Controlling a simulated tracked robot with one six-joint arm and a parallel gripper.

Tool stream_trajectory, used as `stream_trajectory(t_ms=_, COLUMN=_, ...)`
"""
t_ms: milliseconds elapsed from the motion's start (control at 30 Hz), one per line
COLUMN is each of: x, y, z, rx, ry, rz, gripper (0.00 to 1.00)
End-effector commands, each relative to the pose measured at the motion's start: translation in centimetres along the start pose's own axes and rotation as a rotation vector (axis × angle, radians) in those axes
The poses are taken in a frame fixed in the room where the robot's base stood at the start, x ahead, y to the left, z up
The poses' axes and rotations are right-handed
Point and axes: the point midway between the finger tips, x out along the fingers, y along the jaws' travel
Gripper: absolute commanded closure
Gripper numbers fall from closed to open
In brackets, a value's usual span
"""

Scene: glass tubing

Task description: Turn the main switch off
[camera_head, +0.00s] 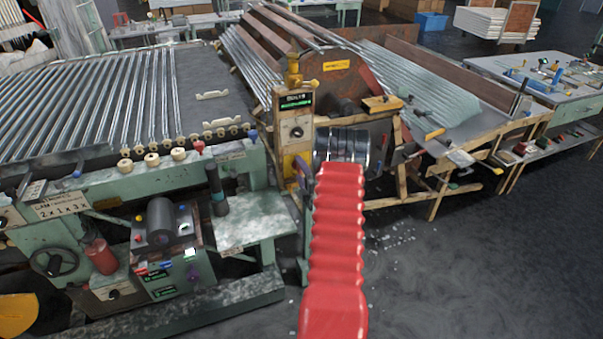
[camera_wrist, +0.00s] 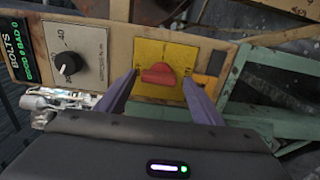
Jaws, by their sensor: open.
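The main switch is a red rotary knob (camera_wrist: 158,75) on a yellow plate (camera_wrist: 172,53). In the wrist view its handle lies roughly level across the plate. My gripper (camera_wrist: 160,79) is open, with one purple finger on each side of the knob. The fingertips appear close to the plate; I cannot tell whether they touch the knob. In the head view the yellow plate (camera_head: 291,164) shows low on the upright panel. A purple finger of my gripper (camera_head: 302,170) is at its right edge, and the knob is not clearly visible there.
A grey dial panel (camera_wrist: 78,58) with a black knob and a green BOLTS display (camera_wrist: 22,60) are left of the switch. A green metal frame (camera_wrist: 245,75) is at right. In the head view a tube machine (camera_head: 120,190) stands at left; open floor (camera_head: 480,270) lies right.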

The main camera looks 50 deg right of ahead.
Motion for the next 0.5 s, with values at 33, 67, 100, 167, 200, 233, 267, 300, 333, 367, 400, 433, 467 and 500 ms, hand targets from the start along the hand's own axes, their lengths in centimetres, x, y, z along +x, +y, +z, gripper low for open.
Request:
stream_trajectory(t_ms=33, x=0.0, y=0.0, z=0.0, rx=0.0, ry=0.0, rz=0.001, gripper=0.39)
stream_trajectory(t_ms=67, x=0.0, y=0.1, z=0.0, rx=0.0, ry=0.0, rz=0.001, gripper=0.39)
stream_trajectory(t_ms=100, x=0.0, y=0.1, z=0.0, rx=0.0, ry=0.0, rz=0.001, gripper=0.39)
stream_trajectory(t_ms=167, x=-0.2, y=0.1, z=0.1, rx=0.0, ry=-0.001, rz=0.001, gripper=0.39)
stream_trajectory(t_ms=200, x=-0.3, y=0.1, z=0.1, rx=0.0, ry=-0.001, rz=0.001, gripper=0.39)
stream_trajectory(t_ms=233, x=-0.5, y=0.1, z=0.1, rx=0.0, ry=-0.001, rz=0.001, gripper=0.39)
stream_trajectory(t_ms=267, x=-0.8, y=0.1, z=0.1, rx=0.0, ry=-0.001, rz=0.0, gripper=0.39)
stream_trajectory(t_ms=300, x=-1.1, y=0.0, z=0.1, rx=0.001, ry=-0.001, rz=0.0, gripper=0.39)
stream_trajectory(t_ms=333, x=-1.4, y=0.0, z=0.1, rx=0.001, ry=-0.001, rz=0.001, gripper=0.39)
stream_trajectory(t_ms=367, x=-1.8, y=0.1, z=0.1, rx=0.001, ry=-0.002, rz=0.001, gripper=0.39)
stream_trajectory(t_ms=400, x=-2.3, y=0.0, z=0.1, rx=0.002, ry=-0.002, rz=0.0, gripper=0.39)
stream_trajectory(t_ms=433, x=-2.8, y=0.1, z=0.1, rx=0.002, ry=-0.003, rz=0.0, gripper=0.39)
stream_trajectory(t_ms=467, x=-3.2, y=0.1, z=0.2, rx=0.001, ry=-0.003, rz=0.001, gripper=0.39)
stream_trajectory(t_ms=500, x=-3.9, y=0.0, z=0.2, rx=0.001, ry=-0.003, rz=0.0, gripper=0.39)
